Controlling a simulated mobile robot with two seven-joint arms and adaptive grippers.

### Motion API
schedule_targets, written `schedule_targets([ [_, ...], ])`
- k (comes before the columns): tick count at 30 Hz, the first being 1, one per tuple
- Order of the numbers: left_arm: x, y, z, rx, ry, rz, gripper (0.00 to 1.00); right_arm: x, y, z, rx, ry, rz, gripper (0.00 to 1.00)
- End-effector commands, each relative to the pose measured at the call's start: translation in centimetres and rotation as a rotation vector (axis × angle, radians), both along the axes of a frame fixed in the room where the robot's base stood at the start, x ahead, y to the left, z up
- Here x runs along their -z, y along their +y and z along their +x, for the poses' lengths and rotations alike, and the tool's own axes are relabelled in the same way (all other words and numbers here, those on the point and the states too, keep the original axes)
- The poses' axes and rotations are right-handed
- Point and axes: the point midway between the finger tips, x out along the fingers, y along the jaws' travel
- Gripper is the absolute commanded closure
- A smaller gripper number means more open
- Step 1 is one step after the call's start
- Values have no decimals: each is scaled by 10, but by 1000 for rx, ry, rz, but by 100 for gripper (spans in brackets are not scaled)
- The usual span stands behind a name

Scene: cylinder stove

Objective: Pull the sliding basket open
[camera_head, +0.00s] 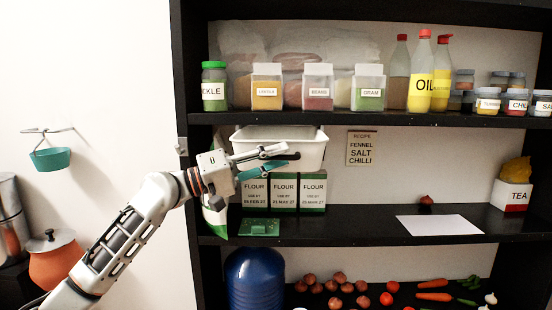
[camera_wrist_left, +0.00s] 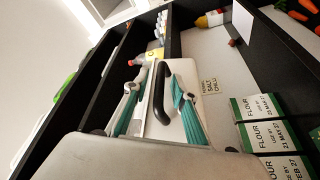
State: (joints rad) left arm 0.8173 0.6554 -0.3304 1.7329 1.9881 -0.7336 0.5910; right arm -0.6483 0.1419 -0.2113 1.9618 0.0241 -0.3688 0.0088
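The white sliding basket (camera_head: 300,137) sits in the middle shelf bay, above the flour boxes. My left gripper (camera_head: 282,158) reaches in from the left in front of the basket, its fingers pointing right. In the left wrist view, the teal-padded fingers of my left gripper (camera_wrist_left: 160,90) are spread apart. The basket's black handle (camera_wrist_left: 159,92) shows between them, with a gap visible on both sides. I cannot tell how deep the handle lies between the fingers. The gripper hides part of the basket's front. My right gripper is in neither view.
Flour boxes (camera_head: 284,190) stand under the basket. A green board (camera_head: 259,227) and a white sheet (camera_head: 438,225) lie on the same shelf. Jars and an oil bottle (camera_head: 419,80) line the shelf above. The dark shelf side (camera_head: 188,95) stands near my left arm.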

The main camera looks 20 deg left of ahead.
Motion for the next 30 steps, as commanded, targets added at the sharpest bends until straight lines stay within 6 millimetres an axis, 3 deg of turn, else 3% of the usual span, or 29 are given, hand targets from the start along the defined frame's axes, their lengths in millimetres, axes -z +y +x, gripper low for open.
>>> schedule_targets([
  [5,5,15,-10,-2,2,1,74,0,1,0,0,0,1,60],
  [19,23,83,-60,-2,2,2,74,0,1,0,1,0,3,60],
  [30,25,94,-69,0,-1,1,74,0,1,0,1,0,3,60],
])
